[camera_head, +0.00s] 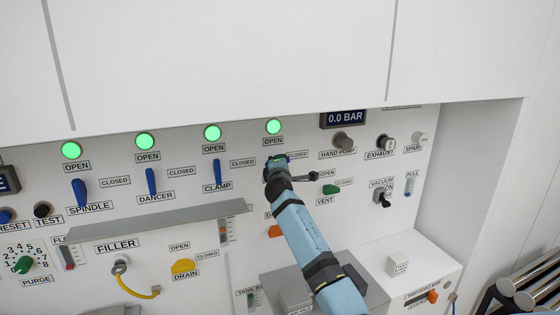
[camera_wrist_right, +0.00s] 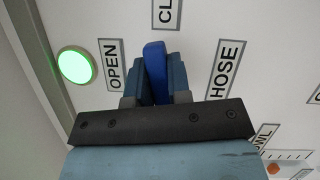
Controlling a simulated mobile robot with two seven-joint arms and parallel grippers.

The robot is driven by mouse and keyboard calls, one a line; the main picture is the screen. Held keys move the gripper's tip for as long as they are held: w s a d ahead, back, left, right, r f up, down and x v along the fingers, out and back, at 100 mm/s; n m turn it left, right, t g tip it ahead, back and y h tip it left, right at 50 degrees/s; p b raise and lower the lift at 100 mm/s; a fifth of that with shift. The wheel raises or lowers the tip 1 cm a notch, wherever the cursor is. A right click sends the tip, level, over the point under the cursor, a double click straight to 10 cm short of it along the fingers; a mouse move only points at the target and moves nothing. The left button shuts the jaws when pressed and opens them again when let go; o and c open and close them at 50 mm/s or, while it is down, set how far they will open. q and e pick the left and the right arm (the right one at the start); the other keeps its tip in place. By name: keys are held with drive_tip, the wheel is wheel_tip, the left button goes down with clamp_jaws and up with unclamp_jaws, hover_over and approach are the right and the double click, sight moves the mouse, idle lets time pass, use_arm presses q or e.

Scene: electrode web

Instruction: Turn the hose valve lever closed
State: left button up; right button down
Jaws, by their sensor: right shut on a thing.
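The blue hose valve lever (camera_wrist_right: 155,62) stands between the two fingers of my right gripper (camera_wrist_right: 158,78) in the right wrist view. The fingers are shut on it, one on each side. Its OPEN label (camera_wrist_right: 112,66) is to the left, its HOSE label (camera_wrist_right: 225,70) to the right and a partly cut-off label starting "CL" (camera_wrist_right: 167,14) above. In the head view, my right gripper (camera_head: 276,166) is at the panel below the fourth green lamp (camera_head: 273,126) and hides most of the lever. My left gripper is not in view.
Three similar blue levers, spindle (camera_head: 80,192), dancer (camera_head: 151,181) and clamp (camera_head: 217,172), stand to the left, each under a lit green lamp. A green vent handle (camera_head: 331,189) and a hand pump knob (camera_head: 343,142) are close on the right. A grey ledge (camera_head: 160,223) juts out lower left.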

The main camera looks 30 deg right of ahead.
drive_tip(key=shift+f+m+g+p, duration=0.1)
drive_tip(key=shift+m+g+p, duration=0.25)
drive_tip(key=shift+m, duration=0.75)
drive_tip(key=c, duration=1.1)
unclamp_jaws()
drive_tip(key=shift+o, duration=0.2)
drive_tip(key=b+v, duration=0.1)
drive_tip(key=v, duration=1.2)
drive_tip(key=shift+s+b, duration=0.4)
drive_tip(key=shift+a, duration=0.1)
